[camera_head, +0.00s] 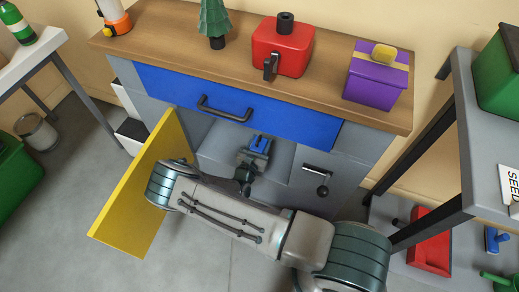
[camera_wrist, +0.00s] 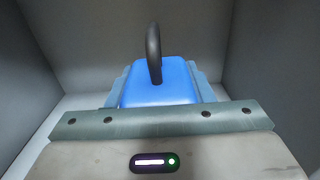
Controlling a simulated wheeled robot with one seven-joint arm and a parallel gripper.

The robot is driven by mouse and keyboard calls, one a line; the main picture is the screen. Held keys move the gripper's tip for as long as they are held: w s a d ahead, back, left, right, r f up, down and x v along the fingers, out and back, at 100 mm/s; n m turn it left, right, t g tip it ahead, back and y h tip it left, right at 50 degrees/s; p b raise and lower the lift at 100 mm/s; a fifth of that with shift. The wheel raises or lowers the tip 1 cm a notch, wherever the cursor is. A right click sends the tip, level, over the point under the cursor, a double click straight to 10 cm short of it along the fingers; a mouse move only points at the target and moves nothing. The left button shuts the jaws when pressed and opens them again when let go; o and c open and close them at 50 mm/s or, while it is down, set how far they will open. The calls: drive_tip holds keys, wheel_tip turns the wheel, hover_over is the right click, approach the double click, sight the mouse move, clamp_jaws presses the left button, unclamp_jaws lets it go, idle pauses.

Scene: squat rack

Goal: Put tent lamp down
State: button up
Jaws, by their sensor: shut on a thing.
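The tent lamp (camera_wrist: 160,85) is a blue block with a dark loop handle on top. My gripper (camera_head: 255,152) is shut on it, with a finger at each side in the wrist view (camera_wrist: 160,92).
A yellow door (camera_head: 140,200) stands open left of my arm. The blue drawer (camera_head: 230,105) with a dark handle is shut above the opening. A grey panel with a knob (camera_head: 322,190) is at the right. The wooden top (camera_head: 170,40) holds a red box and a purple box.

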drive_tip(key=shift+w+a+f, duration=0.1)
drive_tip(key=shift+w+f, duration=0.3)
drive_tip(key=shift+w, duration=0.25)
drive_tip(key=shift+f+b, duration=0.75)
drive_tip(key=shift+f, duration=1.15)
drive_tip(key=shift+f, duration=0.2)
drive_tip(key=o, duration=1.3)
drive_tip(key=shift+r, duration=0.15)
drive_tip(key=shift+s, duration=0.25)
drive_tip(key=p+v, duration=0.1)
drive_tip(key=v, duration=1)
drive_tip(key=shift+s+p, duration=0.3)
